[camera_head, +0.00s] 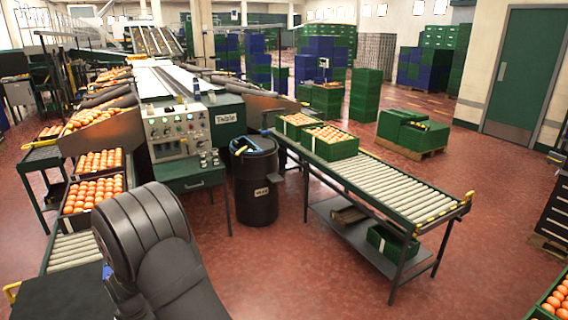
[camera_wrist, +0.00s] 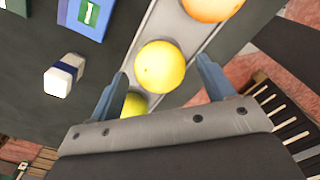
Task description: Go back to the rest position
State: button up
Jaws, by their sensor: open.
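My gripper (camera_wrist: 162,72) shows in the wrist view, its two blue-grey fingers spread apart. A yellow fruit (camera_wrist: 160,60) appears in the gap between the fingertips, on a pale grey channel (camera_wrist: 184,40). Clear space shows on both sides of it; whether it lies below the fingertips or level with them I cannot tell. A second yellow fruit (camera_wrist: 134,102) is partly hidden by the left finger and the gripper body. An orange (camera_wrist: 212,6) sits farther up the channel, cut by the top edge. My dark arm fills the lower left of the head view, where my gripper does not show.
The wrist view shows a white-and-blue block (camera_wrist: 63,76) and a blue box marked 1 (camera_wrist: 88,14) on a dark surface.

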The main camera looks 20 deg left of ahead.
notch_tip(320, 180, down, 2)
jog(key=shift+r, duration=2.25)
jog(key=shift+f, duration=0.1)
